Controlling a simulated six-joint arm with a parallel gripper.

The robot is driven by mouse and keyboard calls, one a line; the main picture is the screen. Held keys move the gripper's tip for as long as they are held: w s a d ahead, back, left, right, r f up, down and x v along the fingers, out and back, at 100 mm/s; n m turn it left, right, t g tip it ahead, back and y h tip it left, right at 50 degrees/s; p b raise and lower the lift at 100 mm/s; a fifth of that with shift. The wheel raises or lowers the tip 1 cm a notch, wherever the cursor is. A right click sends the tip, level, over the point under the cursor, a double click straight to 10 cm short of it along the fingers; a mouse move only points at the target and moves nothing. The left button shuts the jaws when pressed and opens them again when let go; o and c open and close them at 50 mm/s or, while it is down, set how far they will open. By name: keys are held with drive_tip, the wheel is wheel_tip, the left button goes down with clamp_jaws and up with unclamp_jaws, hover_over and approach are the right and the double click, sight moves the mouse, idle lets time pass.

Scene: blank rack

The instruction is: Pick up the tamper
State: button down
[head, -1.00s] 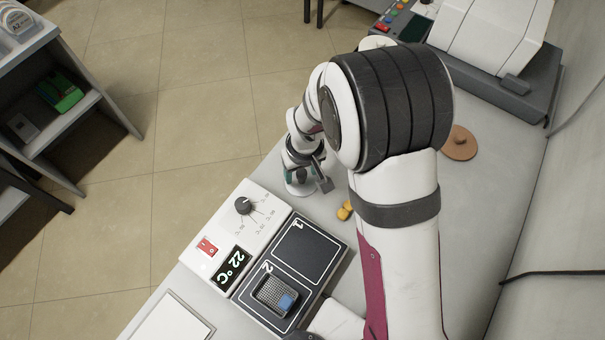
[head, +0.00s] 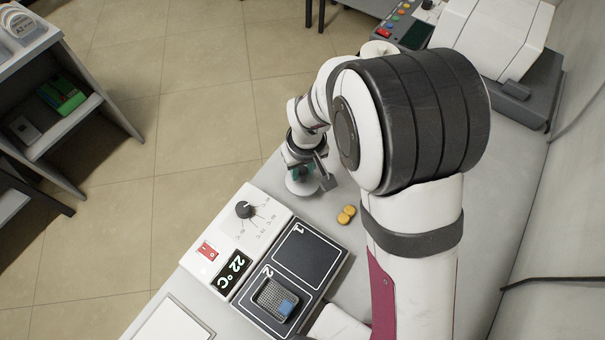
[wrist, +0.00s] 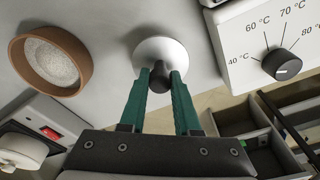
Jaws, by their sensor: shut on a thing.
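The tamper has a round white base and a short dark handle. In the wrist view its white base (wrist: 160,49) shows beyond the fingers, over the grey bench top. My gripper (wrist: 160,78) has its two green fingers shut on the dark handle, one on each side. In the head view the tamper's base (head: 302,186) shows just below my gripper (head: 304,172), near the bench's left edge. I cannot tell whether the base touches the bench or is a little above it.
A brown round container with pale granules (wrist: 51,60) stands left in the wrist view. A heating block with a dial (head: 245,209) and two numbered plates is in front, with a grey rack (head: 275,299) on plate 2.

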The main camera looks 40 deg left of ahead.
drive_tip(key=w+d+r, duration=0.4)
drive_tip(key=d+r, duration=0.4)
drive_tip(key=d, duration=0.3)
drive_tip(key=w+a+f+n, duration=0.1)
drive_tip(key=w+a+f, duration=0.15)
drive_tip(key=w, duration=0.85)
drive_tip(key=shift+w+a+f, duration=0.1)
drive_tip(key=shift+a+f, duration=0.15)
drive_tip(key=shift+f, duration=1.05)
drive_tip(key=shift+a+f, duration=0.2)
drive_tip(key=shift+f, duration=1.1)
drive_tip(key=c, duration=1.2)
unclamp_jaws()
clamp_jaws()
